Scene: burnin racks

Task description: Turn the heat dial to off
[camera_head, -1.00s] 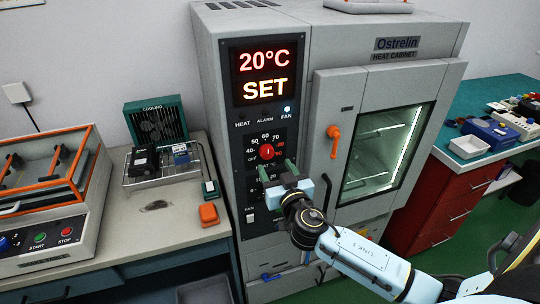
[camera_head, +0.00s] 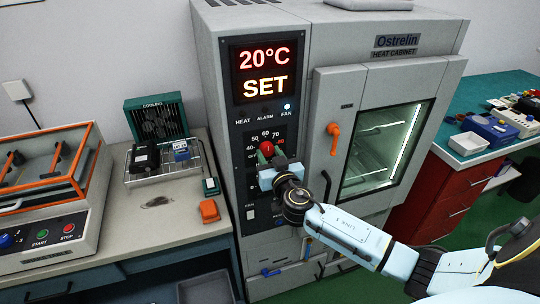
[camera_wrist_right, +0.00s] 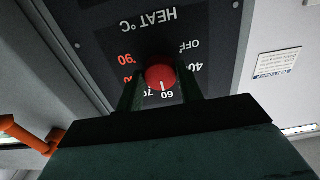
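The heat dial (camera_head: 267,148) is a red round knob on the dark control panel of the heat cabinet (camera_head: 325,45). In the right wrist view the dial (camera_wrist_right: 160,76) appears upside down, and its white mark points near 60. The OFF label (camera_wrist_right: 189,46) is visible on the scale. My right gripper (camera_head: 272,157) is at the panel, just in front of the dial. Its green fingers stand apart on either side of the dial in the right wrist view; firm contact does not show. My left gripper is not in view.
The display (camera_head: 264,70) reads 20°C SET, and the FAN lamp (camera_head: 287,106) is lit. An orange door handle (camera_head: 334,138) is right of the panel. A bench with a cooling rack (camera_head: 170,165) and an orange block (camera_head: 209,211) stands at left.

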